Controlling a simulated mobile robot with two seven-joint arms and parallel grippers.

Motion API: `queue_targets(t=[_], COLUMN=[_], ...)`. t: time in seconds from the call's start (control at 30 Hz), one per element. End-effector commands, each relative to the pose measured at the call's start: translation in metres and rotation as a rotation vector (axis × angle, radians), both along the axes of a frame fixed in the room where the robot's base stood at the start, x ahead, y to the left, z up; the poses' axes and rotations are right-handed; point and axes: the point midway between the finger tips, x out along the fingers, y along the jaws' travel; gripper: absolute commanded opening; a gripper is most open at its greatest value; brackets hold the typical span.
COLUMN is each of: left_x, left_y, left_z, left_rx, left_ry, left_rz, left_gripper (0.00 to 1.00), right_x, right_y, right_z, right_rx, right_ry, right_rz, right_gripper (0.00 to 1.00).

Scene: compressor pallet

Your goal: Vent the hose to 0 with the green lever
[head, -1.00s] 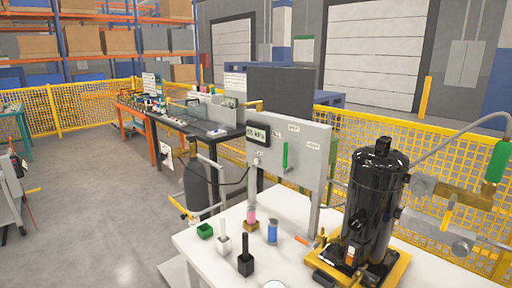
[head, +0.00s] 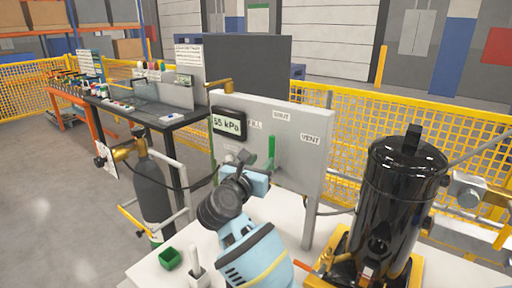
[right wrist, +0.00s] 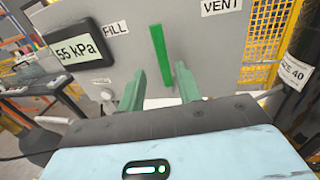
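The green lever (head: 271,149) stands upright on the grey panel (head: 318,112), pointing towards the SHUT label (head: 281,116). The FILL label (head: 254,124) is on its left and the VENT label (head: 310,138) on its right. The gauge (head: 227,124) reads 55 kPa. My right gripper (right wrist: 160,88) is in front of the panel, its two fingers apart and empty. In the right wrist view the lever (right wrist: 160,54) shows upright just beyond the gap between the fingers. In the head view my right arm partly covers the panel's lower part. My left gripper is not in view.
A black compressor (head: 403,200) on a yellow base stands right of the panel. A green box (head: 170,258) and a white-handled tool (head: 197,270) are on the white table (head: 145,272). A grey cylinder (head: 151,190) stands left. Yellow mesh fencing (head: 345,135) runs behind.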

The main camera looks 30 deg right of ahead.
Motion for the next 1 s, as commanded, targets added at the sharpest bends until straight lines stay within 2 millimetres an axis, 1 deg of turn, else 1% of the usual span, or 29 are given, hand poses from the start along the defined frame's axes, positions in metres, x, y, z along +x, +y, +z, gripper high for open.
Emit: queue_targets(t=[0.17, 0.27, 0.33, 0.5, 0.7, 0.8, 1.0], left_x=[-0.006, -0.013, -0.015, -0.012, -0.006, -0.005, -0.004], left_y=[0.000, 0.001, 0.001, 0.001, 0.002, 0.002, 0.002], left_z=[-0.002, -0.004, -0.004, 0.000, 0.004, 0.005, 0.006], left_rx=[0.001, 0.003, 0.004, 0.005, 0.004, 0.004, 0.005], left_ry=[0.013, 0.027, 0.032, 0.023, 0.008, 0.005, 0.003], left_rz=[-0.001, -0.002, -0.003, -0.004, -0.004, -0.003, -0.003], left_gripper=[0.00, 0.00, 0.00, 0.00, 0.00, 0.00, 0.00], right_x=[0.001, 0.006, 0.010, 0.025, 0.038, 0.042, 0.043], right_y=[-0.002, -0.009, -0.017, -0.039, -0.058, -0.063, -0.065], right_z=[0.000, 0.001, 0.002, 0.003, 0.001, 0.001, 0.000], right_rx=[-0.001, -0.003, -0.006, -0.006, -0.006, -0.003, -0.003], right_ry=[0.001, 0.001, 0.001, 0.000, 0.001, 0.001, 0.001], right_rz=[0.000, 0.000, -0.002, -0.002, -0.001, 0.000, 0.001], right_gripper=[0.34, 0.34, 0.34, 0.34, 0.34, 0.34, 0.34])
